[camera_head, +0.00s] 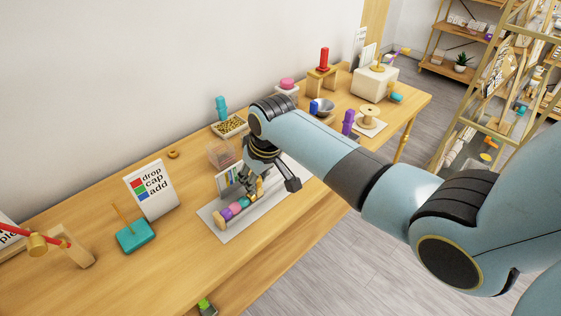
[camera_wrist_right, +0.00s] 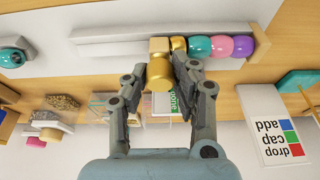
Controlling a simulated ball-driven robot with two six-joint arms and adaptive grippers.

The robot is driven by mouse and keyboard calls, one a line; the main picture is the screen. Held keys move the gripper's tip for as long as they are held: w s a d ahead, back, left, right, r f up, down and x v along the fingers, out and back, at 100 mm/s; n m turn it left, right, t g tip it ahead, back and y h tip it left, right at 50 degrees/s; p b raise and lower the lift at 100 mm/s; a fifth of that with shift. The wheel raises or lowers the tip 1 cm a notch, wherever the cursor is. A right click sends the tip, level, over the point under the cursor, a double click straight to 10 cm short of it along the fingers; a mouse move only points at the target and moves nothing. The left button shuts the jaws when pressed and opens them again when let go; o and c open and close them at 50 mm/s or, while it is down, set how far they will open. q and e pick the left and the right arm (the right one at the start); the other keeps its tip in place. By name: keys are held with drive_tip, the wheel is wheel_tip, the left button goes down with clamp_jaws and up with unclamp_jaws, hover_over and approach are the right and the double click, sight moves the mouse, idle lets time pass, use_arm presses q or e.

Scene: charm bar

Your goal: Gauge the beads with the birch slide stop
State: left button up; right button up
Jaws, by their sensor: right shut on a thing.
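A pale wooden track (camera_head: 219,222) lies on a white mat (camera_head: 214,235) on the table. A purple bead (camera_head: 225,214), a pink bead (camera_head: 235,208), a teal bead (camera_head: 243,203) and a gold bead (camera_wrist_right: 178,45) sit in a touching row from its end block. The birch slide stop (camera_wrist_right: 160,47), a wooden block with a gold knob, stands beside the gold bead; I cannot tell if they touch. My right gripper (camera_wrist_right: 161,68) is shut on the knob, and it also shows above the track in the head view (camera_head: 260,184). My left gripper is not in view.
A "drop cap add" card (camera_head: 151,188) and a teal base with a post (camera_head: 135,236) stand left. A clear box (camera_head: 222,152) and a tray of gold beads (camera_head: 230,126) stand behind the track. A purple figure (camera_head: 348,121) stands farther right.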

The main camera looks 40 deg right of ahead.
drive_tip(key=shift+s+a+f, duration=0.1)
drive_tip(key=shift+a, duration=0.3)
idle(1.3)
drive_tip(key=o, duration=0.9)
wheel_tip(320, 180, up, 3)
drive_tip(key=p, duration=0.3)
drive_tip(key=shift+r, duration=2.6)
drive_tip(key=v, duration=1.2)
